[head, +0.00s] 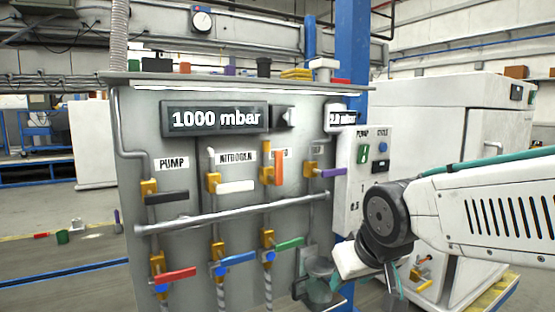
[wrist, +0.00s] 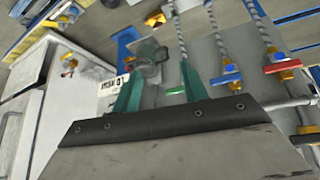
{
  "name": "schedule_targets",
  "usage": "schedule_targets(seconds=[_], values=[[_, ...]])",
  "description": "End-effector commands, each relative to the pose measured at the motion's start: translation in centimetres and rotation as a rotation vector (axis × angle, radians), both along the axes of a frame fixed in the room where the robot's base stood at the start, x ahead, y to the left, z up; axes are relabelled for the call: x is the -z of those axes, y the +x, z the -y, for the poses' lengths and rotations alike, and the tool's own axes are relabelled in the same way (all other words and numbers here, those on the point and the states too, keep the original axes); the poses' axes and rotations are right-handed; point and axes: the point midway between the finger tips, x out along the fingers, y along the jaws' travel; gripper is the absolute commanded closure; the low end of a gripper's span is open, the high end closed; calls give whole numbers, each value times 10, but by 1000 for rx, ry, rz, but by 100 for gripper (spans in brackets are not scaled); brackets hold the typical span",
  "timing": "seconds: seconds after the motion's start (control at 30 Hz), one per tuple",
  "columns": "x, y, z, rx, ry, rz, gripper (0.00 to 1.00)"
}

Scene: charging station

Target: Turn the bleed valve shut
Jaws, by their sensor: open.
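The grey panel (head: 190,110) carries an upper row of valves. The third valve's orange handle (head: 278,165) stands upright, in line with its pipe, and covers most of its label, so I cannot read the name surely. The black handle (head: 166,197), white handle (head: 235,187) and purple handle (head: 327,172) beside it lie roughly level. My gripper (wrist: 162,68) is open and empty, its teal fingers spread. In the head view it is low, right of the panel's valves and apart from the orange handle.
Below are a red handle (head: 175,275), blue handle (head: 236,259) and green handle (head: 283,245) on hose branches. A clear vessel (head: 318,285) hangs at lower right, close to my gripper. A switch box (head: 365,165) and white cabinet (head: 440,110) stand right.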

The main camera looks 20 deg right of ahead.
Motion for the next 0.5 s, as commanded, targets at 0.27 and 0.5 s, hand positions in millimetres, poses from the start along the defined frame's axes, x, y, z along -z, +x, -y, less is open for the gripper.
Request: schedule_targets(seconds=[0.27,0.5], values=[[-51,151,-1,-46,2,595,56],[-103,216,-16,-133,65,1074,56]])
